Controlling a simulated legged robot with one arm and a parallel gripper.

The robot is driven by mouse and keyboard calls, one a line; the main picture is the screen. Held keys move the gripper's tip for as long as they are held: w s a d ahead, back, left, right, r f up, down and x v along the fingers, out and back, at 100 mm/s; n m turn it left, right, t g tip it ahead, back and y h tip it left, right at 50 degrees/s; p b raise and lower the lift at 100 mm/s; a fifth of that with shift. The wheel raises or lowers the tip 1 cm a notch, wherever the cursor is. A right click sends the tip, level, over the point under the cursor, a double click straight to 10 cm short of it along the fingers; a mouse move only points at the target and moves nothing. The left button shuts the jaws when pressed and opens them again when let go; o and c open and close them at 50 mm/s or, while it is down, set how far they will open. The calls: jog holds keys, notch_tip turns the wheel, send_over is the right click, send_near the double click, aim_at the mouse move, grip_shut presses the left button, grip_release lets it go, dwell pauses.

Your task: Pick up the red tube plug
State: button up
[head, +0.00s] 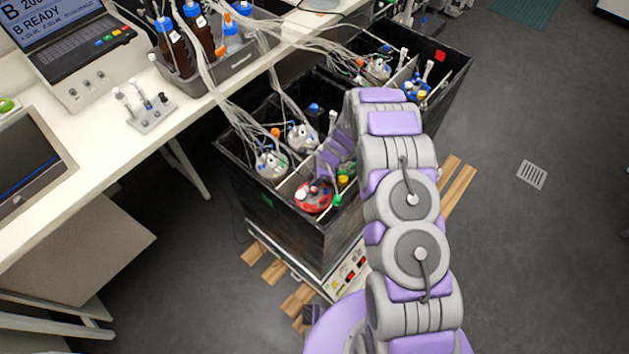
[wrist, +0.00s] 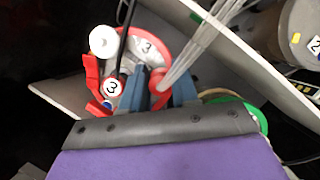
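The red-lidded vessel (head: 313,196), marked 3, stands in the near black box. Its red ring (wrist: 152,42) and white cap (wrist: 103,41) show in the wrist view. A small red piece (wrist: 158,84), which looks like the red tube plug, is between the two blue-grey fingers of my gripper (wrist: 160,88). The fingers stand apart, one on each side of it, and I cannot see firm contact. Another red part (wrist: 92,82) sits left of the fingers. In the head view my arm reaches down into the box and hides the gripper.
The near black box (head: 285,222) has white dividers and other vessels (head: 271,165). Pale tubes (wrist: 205,40) run close to the fingers. A green ring (wrist: 243,108) lies to the right. A second black box (head: 452,68) stands behind.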

grip_shut()
jog(key=shift+r, duration=0.15)
